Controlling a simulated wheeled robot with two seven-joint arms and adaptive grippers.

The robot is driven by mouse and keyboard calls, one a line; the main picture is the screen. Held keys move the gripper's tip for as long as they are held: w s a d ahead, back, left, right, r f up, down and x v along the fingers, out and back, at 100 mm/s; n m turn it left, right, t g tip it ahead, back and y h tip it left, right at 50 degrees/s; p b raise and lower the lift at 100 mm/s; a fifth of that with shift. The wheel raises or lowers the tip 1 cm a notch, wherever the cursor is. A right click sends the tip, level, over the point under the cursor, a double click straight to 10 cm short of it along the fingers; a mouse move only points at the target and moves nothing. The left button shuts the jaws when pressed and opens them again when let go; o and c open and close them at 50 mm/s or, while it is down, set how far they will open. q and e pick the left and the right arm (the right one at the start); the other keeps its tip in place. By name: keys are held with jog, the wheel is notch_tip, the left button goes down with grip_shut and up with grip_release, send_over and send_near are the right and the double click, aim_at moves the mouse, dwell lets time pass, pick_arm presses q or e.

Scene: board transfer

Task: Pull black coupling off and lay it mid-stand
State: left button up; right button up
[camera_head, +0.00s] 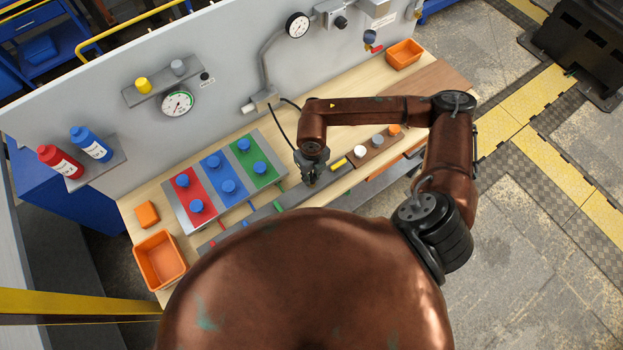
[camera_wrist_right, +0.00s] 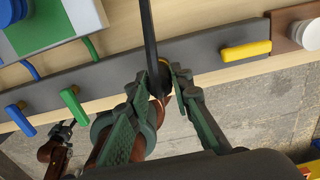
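My right gripper (camera_head: 312,184) points down at the dark grey stand (camera_head: 262,213) along the front of the bench. In the right wrist view, its two green fingers (camera_wrist_right: 160,78) are on either side of the black coupling (camera_wrist_right: 158,84) at the end of a black hose (camera_wrist_right: 150,30). The fingertips are close to the coupling; whether they press on it I cannot tell.
Blue (camera_wrist_right: 20,120) and green (camera_wrist_right: 72,104) couplings sit left of my gripper, a yellow one (camera_wrist_right: 245,50) right. The red, blue and green panels with blue knobs stand behind. Orange bins (camera_head: 160,260) (camera_head: 404,54) are at both bench ends. A brown strip holds small round pieces (camera_head: 361,151).

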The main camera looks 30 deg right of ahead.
aim_at(312, 176)
grip_shut()
jog(key=shift+r, duration=0.15)
jog(key=shift+r+p, duration=0.5)
jog(key=shift+r, duration=0.25)
jog(key=shift+r, duration=0.35)
jog(key=shift+r+p, duration=0.25)
jog(key=shift+p, duration=0.1)
jog(key=shift+r+p, duration=1.05)
jog(key=shift+r, duration=1.25)
